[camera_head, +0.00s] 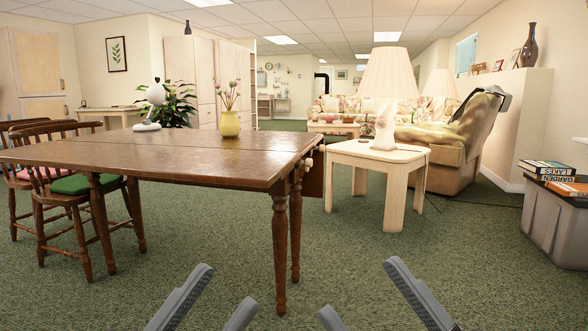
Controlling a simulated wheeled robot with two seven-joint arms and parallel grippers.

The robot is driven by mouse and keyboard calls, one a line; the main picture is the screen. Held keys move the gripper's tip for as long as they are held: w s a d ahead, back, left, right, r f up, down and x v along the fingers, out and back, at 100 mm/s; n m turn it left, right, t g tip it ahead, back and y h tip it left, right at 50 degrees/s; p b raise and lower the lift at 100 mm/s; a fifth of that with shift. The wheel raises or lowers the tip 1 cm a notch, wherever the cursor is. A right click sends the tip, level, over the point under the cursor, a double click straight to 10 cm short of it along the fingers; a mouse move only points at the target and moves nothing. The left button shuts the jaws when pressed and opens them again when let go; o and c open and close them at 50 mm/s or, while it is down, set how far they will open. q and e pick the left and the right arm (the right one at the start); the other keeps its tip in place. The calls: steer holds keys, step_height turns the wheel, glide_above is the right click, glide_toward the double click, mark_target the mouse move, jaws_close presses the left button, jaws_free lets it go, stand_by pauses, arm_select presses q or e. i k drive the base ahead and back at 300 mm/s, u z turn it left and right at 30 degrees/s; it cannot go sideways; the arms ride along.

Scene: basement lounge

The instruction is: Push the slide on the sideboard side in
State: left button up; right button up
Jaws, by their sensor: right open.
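A brown wooden table (190,160) stands ahead, reaching in from the left. At its right end, just under the top, small round wooden knobs (308,163) show, with a hanging leaf (314,176) beyond them. They look like the ends of slides; how far any slide is out, I cannot tell. I cannot clearly identify a sideboard. My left gripper (230,284) is open and empty at the bottom, left of the near table leg. My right gripper (357,286) is open and empty at the bottom, right of that leg. Both are apart from the table.
A yellow vase (230,124) and a white figure (153,105) stand on the table. Wooden chairs (75,185) are at the left. A pale side table (377,153) with a lamp stands right of the table. A grey bin (556,222) with books is far right. Green carpet between is clear.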

mark_target(309, 162)
steer(key=z, duration=0.9)
steer(key=i, duration=1.9)
steer(key=u, duration=2.65)
